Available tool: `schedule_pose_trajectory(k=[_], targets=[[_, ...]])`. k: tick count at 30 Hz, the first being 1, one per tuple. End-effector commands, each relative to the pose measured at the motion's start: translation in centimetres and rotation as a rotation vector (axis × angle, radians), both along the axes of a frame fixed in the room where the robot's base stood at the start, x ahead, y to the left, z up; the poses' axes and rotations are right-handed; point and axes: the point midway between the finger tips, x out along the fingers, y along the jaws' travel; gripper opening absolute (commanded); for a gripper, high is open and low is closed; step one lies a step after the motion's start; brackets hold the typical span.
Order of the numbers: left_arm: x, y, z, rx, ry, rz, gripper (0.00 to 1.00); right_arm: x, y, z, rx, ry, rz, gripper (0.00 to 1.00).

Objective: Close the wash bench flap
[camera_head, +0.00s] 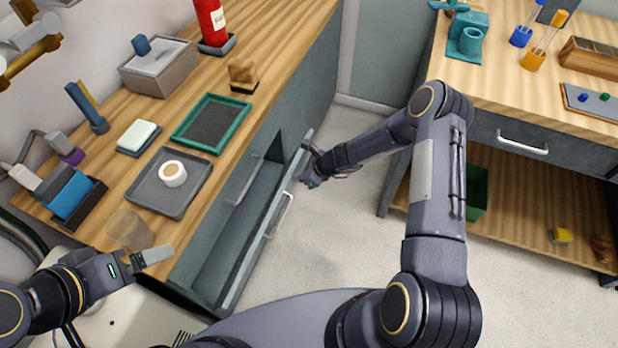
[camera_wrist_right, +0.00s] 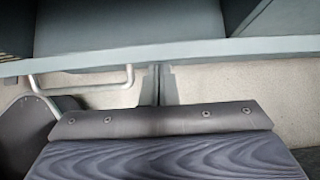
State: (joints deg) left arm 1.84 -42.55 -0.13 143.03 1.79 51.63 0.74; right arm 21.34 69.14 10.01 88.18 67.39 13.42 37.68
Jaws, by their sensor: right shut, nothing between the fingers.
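The wash bench flap (camera_head: 248,258) is a grey panel on the front of the wooden-topped bench. It stands tilted outward, leaving a gap into the compartment behind it. Its white bar handle (camera_head: 279,216) is on the outer face. In the right wrist view the flap's top edge (camera_wrist_right: 190,47) crosses the picture, with the handle (camera_wrist_right: 85,84) below it at left. My right gripper (camera_head: 313,174) is shut and empty, on the outer side of the flap near its far end; contact cannot be told. My left gripper (camera_head: 153,256) is over the bench's near corner; its jaw gap is unclear.
On the bench top are a grey tray (camera_head: 150,203) with a white roll, a green-framed tray (camera_head: 187,141), a grey box (camera_head: 160,82) and a translucent brown cup (camera_head: 127,227) near my left gripper. A second bench (camera_head: 540,80) stands at right. Pale floor lies between the benches.

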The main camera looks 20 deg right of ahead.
Motion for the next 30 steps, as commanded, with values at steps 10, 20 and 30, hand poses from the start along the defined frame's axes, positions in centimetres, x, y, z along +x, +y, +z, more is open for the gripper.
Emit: schedule_pose_trajectory(k=[10, 20, 30], targets=[[0.0, 0.0, 1.4, 0.0, 0.0, 0.0, 0.95, 3.2, 4.5, 2.3, 0.002, -0.006, 0.005, 0.0], [0.0, 0.0, 1.7, 0.0, 0.0, 0.0, 0.95, 4.3, 5.9, 2.6, 0.003, -0.004, 0.003, 0.0], [0.0, 0.0, 1.7, 0.0, 0.0, 0.0, 0.95, 4.3, 5.9, 2.5, 0.002, -0.003, 0.001, 0.0]])
